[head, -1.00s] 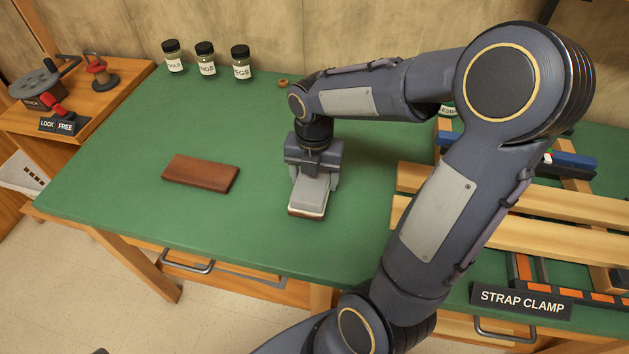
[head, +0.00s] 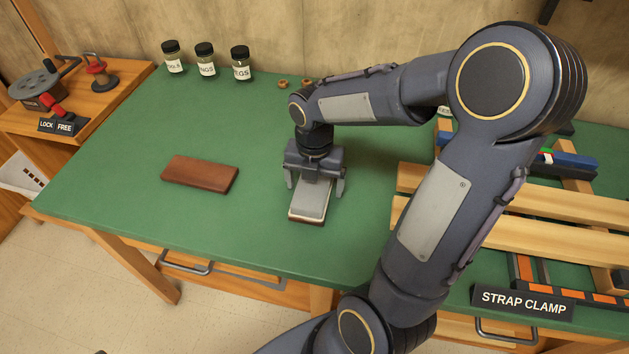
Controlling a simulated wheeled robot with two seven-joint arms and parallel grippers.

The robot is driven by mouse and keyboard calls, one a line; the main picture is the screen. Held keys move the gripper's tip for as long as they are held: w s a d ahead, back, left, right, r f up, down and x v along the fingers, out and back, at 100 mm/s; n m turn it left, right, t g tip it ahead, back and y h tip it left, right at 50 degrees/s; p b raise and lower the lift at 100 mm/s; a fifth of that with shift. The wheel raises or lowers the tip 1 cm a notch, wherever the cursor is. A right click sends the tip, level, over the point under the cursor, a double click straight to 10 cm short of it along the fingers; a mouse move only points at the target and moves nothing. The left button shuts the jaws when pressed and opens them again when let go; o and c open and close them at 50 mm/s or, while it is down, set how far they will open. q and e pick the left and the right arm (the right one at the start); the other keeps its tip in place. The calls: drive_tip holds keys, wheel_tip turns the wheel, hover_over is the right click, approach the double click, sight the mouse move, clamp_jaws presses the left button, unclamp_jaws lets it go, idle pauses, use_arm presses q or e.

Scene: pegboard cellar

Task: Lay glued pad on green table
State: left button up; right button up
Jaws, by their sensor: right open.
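The pad (head: 311,200), a grey block with a pale layer and a brown underside, lies on the green table (head: 262,222). My right gripper (head: 314,190) is open above it, with its fingers spread to the left and right of the pad's rear part. Whether the fingers still touch the pad cannot be told. The pad's rear end is partly hidden by the gripper. My left gripper is not in view.
A brown slab (head: 200,174) lies left of the pad. Several labelled jars (head: 206,64) stand at the back. Light wooden bars (head: 525,235) and a strap clamp sign (head: 522,302) are at the right. The table's front left is clear.

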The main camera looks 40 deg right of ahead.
wheel_tip(320, 180, up, 12)
drive_tip(key=f+p, duration=0.1)
drive_tip(key=p, duration=0.1)
drive_tip(key=s+a+m+t+y, duration=0.2)
drive_tip(key=s+a+m, duration=0.3)
drive_tip(key=m, duration=0.8)
drive_tip(key=s+a+f+m+t+y, duration=0.1)
drive_tip(key=s+a+m+t, duration=0.2)
drive_tip(key=m, duration=1.1)
drive_tip(key=shift+s+a+m+t+y, duration=0.35)
drive_tip(key=shift+s+a, duration=0.65)
drive_tip(key=shift+s, duration=1.05)
drive_tip(key=shift+f, duration=0.1)
